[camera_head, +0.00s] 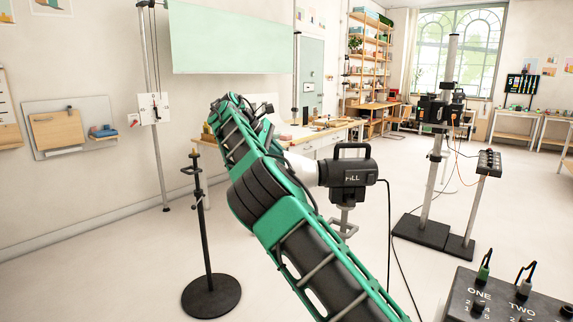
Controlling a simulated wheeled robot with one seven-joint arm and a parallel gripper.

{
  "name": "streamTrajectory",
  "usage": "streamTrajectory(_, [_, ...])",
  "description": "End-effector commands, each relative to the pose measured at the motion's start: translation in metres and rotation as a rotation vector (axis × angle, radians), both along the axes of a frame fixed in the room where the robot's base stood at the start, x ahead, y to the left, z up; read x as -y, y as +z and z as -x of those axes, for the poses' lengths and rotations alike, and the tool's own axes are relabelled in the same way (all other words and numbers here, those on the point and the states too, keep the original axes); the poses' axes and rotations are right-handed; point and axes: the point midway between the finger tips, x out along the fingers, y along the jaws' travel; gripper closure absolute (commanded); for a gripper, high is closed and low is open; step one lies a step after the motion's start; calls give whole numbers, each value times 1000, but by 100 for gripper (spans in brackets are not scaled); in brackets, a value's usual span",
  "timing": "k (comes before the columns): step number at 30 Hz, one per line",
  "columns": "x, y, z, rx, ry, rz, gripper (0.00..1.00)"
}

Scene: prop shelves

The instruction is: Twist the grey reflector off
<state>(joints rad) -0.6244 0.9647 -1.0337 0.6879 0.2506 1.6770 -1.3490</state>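A black lamp head labelled FILL (350,174) sits on a stand near the middle of the view. A pale, whitish-grey part (303,170) juts from its left side, and my arm covers some of it. It looks like the reflector, but I cannot tell its full shape. My green and black arm crosses in front, from the bottom right to the upper left. Its far end, with my gripper (240,104), is small and partly hidden by my own arm links. I cannot see its fingers clearly, nor any contact with the lamp.
A black stand with a round base (210,296) stands at left. A control box (505,299) marked ONE and TWO is at bottom right. Another lamp stand (436,170) stands behind at right. Cables run down to the floor by the lamp. A workbench (320,135) stands behind.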

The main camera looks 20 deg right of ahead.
Motion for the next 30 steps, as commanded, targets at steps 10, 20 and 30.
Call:
streamTrajectory(10, [0, 0, 0, 1, 0, 0, 100])
streamTrajectory(20, [-6, 0, -1, 1, -1, 1, 100])
streamTrajectory(30, [-9, 0, -1, 1, -3, 2, 100])
